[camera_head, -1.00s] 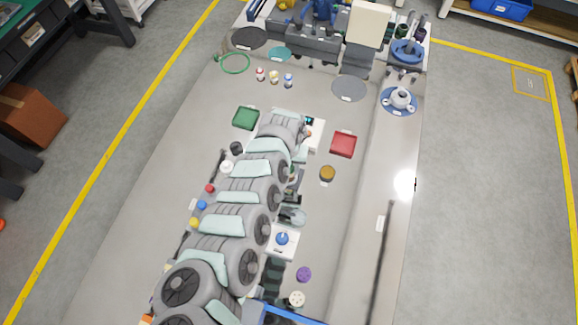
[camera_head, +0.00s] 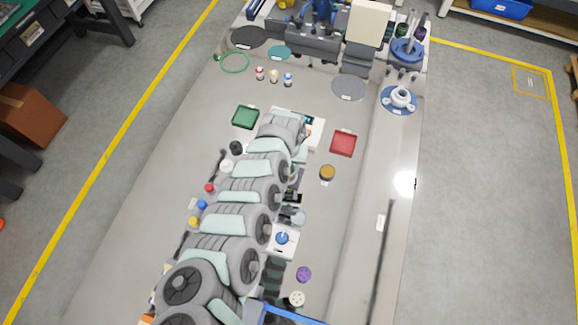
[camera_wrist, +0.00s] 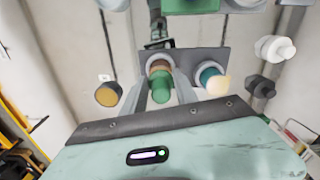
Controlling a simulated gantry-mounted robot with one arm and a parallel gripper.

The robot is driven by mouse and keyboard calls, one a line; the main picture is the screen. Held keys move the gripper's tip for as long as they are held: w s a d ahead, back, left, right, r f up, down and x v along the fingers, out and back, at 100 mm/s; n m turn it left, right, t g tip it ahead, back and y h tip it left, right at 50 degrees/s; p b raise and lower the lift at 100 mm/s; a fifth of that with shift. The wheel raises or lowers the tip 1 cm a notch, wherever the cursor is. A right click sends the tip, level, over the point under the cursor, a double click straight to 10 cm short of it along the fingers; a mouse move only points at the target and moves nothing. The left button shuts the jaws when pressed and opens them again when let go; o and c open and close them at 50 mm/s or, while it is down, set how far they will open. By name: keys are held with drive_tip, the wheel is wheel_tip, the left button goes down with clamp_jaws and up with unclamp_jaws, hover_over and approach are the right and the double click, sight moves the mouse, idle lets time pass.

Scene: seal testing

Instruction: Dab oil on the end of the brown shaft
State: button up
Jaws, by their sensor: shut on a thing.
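In the wrist view my gripper (camera_wrist: 162,98) is shut on a green cylindrical piece (camera_wrist: 161,84). The brown shaft (camera_wrist: 159,66) shows just beyond it, in a pale ring on a grey block (camera_wrist: 185,54). The green piece overlaps the brown shaft in this view; I cannot tell if they touch. To the right, a teal shaft (camera_wrist: 208,75) with a cream end sits in a second ring. No oil can be made out on the brown shaft. In the head view my arm hides the fingertips and most of the work spot.
An amber-topped round pot (camera_wrist: 107,95) is left of the fingers; it also shows in the head view (camera_head: 327,172). White (camera_wrist: 275,47) and black (camera_wrist: 260,86) knobbed pieces are on the right. A red tray (camera_head: 343,143) and a green tray (camera_head: 246,117) lie on the bench.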

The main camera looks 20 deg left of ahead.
drive_tip(key=shift+d+p, duration=0.3)
drive_tip(key=shift+p, duration=0.15)
drive_tip(key=shift+a+f, duration=0.1)
drive_tip(key=shift+a, duration=0.5)
drive_tip(key=shift+d, duration=0.2)
idle(0.3)
drive_tip(key=shift+d+p, duration=0.4)
drive_tip(key=shift+p, duration=0.1)
drive_tip(key=shift+a, duration=0.2)
drive_tip(key=shift+a, duration=0.4)
drive_tip(key=shift+d+p, duration=0.2)
drive_tip(key=shift+p, duration=0.1)
drive_tip(key=shift+d, duration=0.35)
drive_tip(key=shift+a, duration=0.25)
